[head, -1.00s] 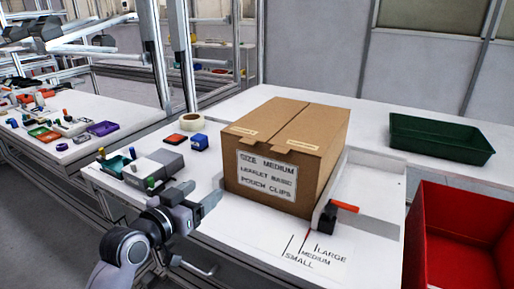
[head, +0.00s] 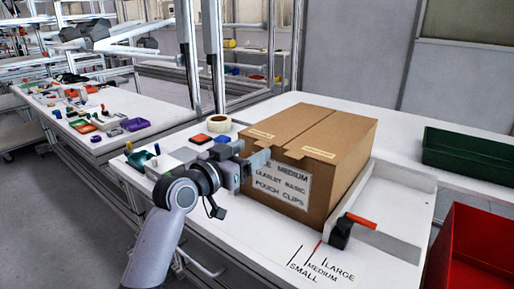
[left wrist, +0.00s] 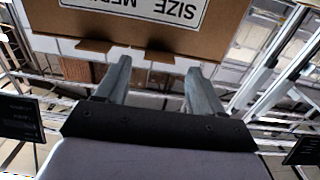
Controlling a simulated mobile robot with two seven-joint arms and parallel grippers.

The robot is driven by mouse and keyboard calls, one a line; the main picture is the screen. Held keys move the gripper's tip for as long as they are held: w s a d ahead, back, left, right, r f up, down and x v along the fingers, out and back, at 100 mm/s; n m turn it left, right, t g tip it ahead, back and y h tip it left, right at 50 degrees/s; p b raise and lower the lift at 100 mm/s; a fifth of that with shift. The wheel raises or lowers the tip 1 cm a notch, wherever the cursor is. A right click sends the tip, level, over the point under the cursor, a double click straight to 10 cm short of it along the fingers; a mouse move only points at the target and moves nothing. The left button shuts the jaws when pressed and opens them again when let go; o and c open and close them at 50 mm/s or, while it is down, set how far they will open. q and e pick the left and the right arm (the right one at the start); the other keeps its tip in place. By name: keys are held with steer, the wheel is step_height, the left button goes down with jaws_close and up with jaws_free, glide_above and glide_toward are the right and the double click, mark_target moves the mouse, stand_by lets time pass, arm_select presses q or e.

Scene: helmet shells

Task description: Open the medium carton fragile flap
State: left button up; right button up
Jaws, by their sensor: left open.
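The medium carton (head: 335,135) stands on the white table with both top flaps lying closed. Its front label reads "medium", partly hidden by my left gripper. Small pale stickers (head: 320,154) sit at the front top edge; their print is too small to read. My left gripper (head: 262,160) is open and empty at the carton's upper front left. In the left wrist view the carton (left wrist: 225,30) appears upside down, with two dark tabs (left wrist: 152,55) along its top edge. The open fingers of the left gripper (left wrist: 160,75) point toward that edge; contact cannot be told. My right gripper is out of view.
A metal guide with an orange-handled stop (head: 342,232) stands right of the carton, by size marks on the table. A green tray (head: 465,160) and a red bin (head: 470,255) are at right. A tape roll (head: 219,124) and small items lie behind the left arm.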

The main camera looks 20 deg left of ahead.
arm_select(q)
steer(key=shift+x, duration=1.55)
steer(key=shift+c, duration=0.3)
